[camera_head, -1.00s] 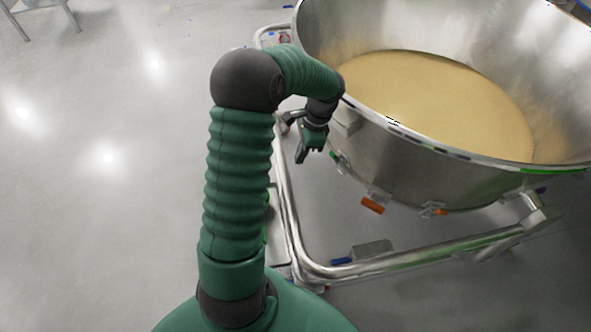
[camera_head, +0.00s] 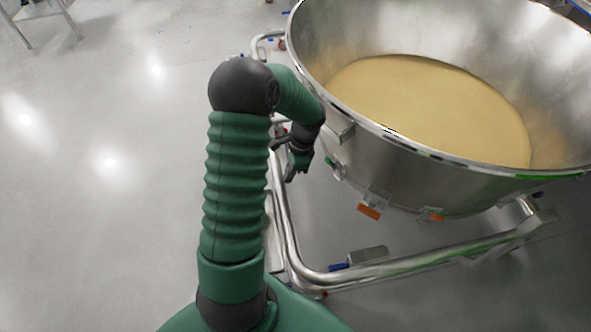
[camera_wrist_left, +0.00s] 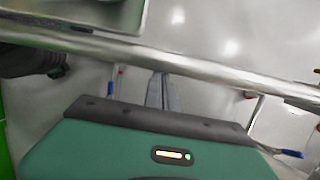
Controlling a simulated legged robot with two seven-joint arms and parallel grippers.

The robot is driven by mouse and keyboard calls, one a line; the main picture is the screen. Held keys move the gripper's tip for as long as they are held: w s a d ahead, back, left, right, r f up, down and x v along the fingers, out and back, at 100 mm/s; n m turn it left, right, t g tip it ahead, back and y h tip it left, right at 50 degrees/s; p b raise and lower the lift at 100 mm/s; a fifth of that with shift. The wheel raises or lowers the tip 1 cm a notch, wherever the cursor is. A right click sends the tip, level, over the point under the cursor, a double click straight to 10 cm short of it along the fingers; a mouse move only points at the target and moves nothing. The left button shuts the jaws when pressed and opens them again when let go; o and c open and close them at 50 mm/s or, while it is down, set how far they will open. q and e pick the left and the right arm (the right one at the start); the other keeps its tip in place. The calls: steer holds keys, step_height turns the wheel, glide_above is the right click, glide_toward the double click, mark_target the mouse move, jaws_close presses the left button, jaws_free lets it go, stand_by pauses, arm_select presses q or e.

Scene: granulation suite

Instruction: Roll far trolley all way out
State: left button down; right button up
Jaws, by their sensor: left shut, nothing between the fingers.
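A steel trolley with a tubular frame (camera_head: 289,225) stands at the right in the head view. It carries a large steel bowl (camera_head: 425,180) of pale yellow powder (camera_head: 430,105). Whether this is the far trolley I cannot tell. My left gripper (camera_head: 292,174) is beside the bowl's outer wall, just above the frame's left side tube. In the left wrist view its fingers (camera_wrist_left: 161,80) are shut with nothing between them. Their tips appear close to a long steel tube (camera_wrist_left: 190,65); contact is unclear. My right gripper is not in view.
Orange tabs (camera_head: 369,212) hang under the bowl. A caster with a blue tab (camera_head: 338,267) is near the frame's front corner. A metal stand (camera_head: 42,15) is at the far upper left. The grey floor (camera_head: 100,220) at the left is clear.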

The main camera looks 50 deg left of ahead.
arm_select(q)
steer(key=shift+s+a, duration=0.25)
steer(key=shift+s, duration=0.2)
steer(key=shift+s+a, duration=0.2)
steer(key=shift+s, duration=0.25)
steer(key=shift+s+a, duration=0.1)
steer(key=shift+s, duration=0.1)
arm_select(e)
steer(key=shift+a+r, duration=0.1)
arm_select(q)
steer(key=v, duration=0.1)
steer(key=p+v, duration=0.1)
steer(key=v, duration=0.2)
steer(key=shift+w+a+r, duration=0.1)
steer(key=shift+w+a, duration=0.2)
steer(key=w+d+p+v, duration=0.1)
steer(key=p+v, duration=0.2)
steer(key=v, duration=1)
steer(key=shift+f, duration=0.2)
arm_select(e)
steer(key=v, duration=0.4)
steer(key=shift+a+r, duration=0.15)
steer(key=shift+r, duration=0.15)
arm_select(q)
steer(key=shift+f, duration=0.1)
